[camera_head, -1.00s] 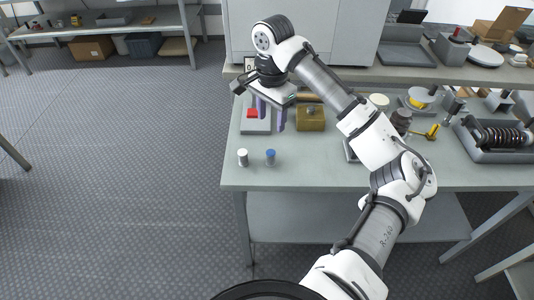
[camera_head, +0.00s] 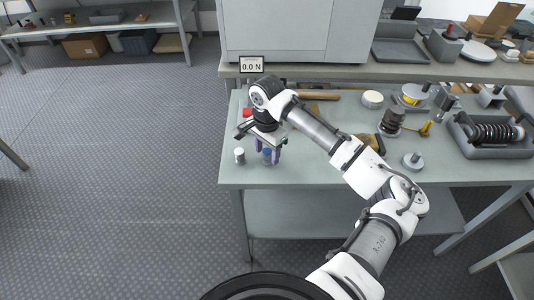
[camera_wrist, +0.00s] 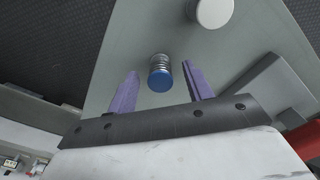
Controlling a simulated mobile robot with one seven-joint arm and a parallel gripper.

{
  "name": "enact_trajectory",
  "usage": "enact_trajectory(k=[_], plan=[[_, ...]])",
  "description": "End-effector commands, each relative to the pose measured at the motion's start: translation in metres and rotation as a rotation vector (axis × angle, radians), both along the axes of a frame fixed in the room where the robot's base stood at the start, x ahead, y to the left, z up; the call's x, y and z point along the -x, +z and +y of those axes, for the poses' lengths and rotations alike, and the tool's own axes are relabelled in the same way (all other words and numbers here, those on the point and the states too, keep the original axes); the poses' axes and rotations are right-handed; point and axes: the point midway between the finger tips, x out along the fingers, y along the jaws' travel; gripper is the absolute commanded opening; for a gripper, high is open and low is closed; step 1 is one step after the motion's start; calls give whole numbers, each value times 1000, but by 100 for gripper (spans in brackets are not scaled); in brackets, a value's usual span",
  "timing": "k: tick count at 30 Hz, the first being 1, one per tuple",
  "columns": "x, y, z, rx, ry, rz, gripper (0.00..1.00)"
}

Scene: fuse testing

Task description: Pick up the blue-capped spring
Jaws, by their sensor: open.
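The blue-capped spring (camera_head: 267,157) stands on the workbench near its front left corner, partly hidden behind my gripper in the head view. In the wrist view the spring (camera_wrist: 160,73) shows its blue cap and coils between my two purple fingers. My gripper (camera_head: 267,150) is open, with a finger on each side of the spring. In the wrist view the gripper (camera_wrist: 160,85) has a clear gap to the spring on both sides. A white-capped spring (camera_head: 239,155) stands just left of it; its white top (camera_wrist: 215,12) also shows in the wrist view.
The workbench (camera_head: 330,172) is bare along its front. A red object (camera_head: 247,113) lies behind my gripper. A display (camera_head: 251,65) reads 0.0 N. A grey tray (camera_head: 500,151) with a large dark spring, a yellow-handled tool and several small parts stand to the right.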

Motion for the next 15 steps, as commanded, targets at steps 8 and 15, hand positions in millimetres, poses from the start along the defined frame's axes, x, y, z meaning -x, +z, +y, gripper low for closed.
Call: enact_trajectory(k=[8, 15], plan=[[0, -8, 0, -1, 0, 1, 51], [0, -8, 0, -1, 0, 1, 26]])
